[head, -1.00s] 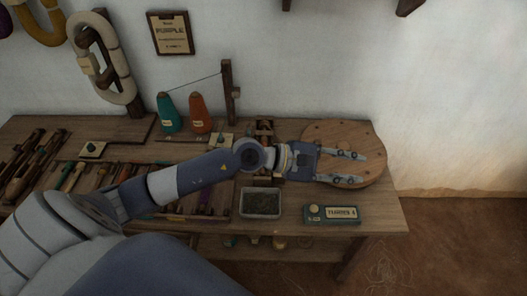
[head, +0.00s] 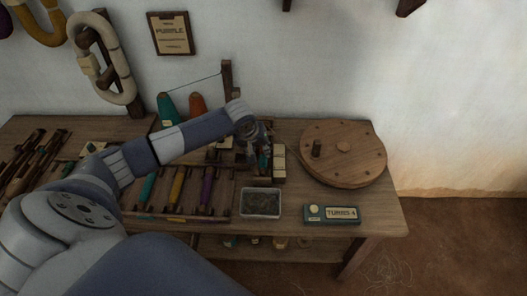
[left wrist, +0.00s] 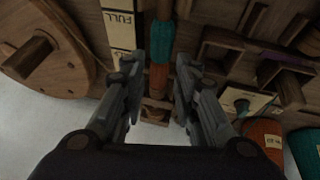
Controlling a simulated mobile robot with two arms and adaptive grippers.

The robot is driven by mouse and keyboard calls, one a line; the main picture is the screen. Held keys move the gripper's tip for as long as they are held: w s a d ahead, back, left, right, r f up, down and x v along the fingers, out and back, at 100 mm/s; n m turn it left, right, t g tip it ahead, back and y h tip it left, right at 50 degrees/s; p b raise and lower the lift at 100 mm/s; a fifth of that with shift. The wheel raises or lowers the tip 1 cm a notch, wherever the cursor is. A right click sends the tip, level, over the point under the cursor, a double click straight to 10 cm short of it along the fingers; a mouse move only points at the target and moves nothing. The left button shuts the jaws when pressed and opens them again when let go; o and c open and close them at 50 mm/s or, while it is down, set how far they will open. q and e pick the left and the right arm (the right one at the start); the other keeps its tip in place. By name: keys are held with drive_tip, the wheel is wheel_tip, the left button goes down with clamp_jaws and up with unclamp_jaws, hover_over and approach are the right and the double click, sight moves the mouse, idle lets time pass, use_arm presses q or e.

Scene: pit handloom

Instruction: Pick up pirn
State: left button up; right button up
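A pirn (left wrist: 161,45) with a teal band and an orange-brown band shows in the left wrist view. It lies between the two finger lines of my left gripper (left wrist: 158,95), with a gap visible on each side. The left gripper is open and points down. In the head view the left gripper (head: 262,150) is over the wooden stand left of the round board, and my wrist partly hides the pirn there. Other pirns lie in a wooden rack: teal (head: 147,187), yellow (head: 177,186) and purple (head: 207,188). My right gripper is not in view.
A round wooden board (head: 362,165) with pegs is at the right. A grey tray (head: 260,203) and a labelled counter box (head: 332,214) stand at the front. Teal (head: 167,107) and orange (head: 197,104) cones stand at the back. A "FULL" label (left wrist: 119,25) is beside the pirn.

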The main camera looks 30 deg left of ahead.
sight(262, 155)
use_arm(q)
drive_tip(key=shift+p+x, duration=0.4)
drive_tip(key=shift+x, duration=2.35)
clamp_jaws()
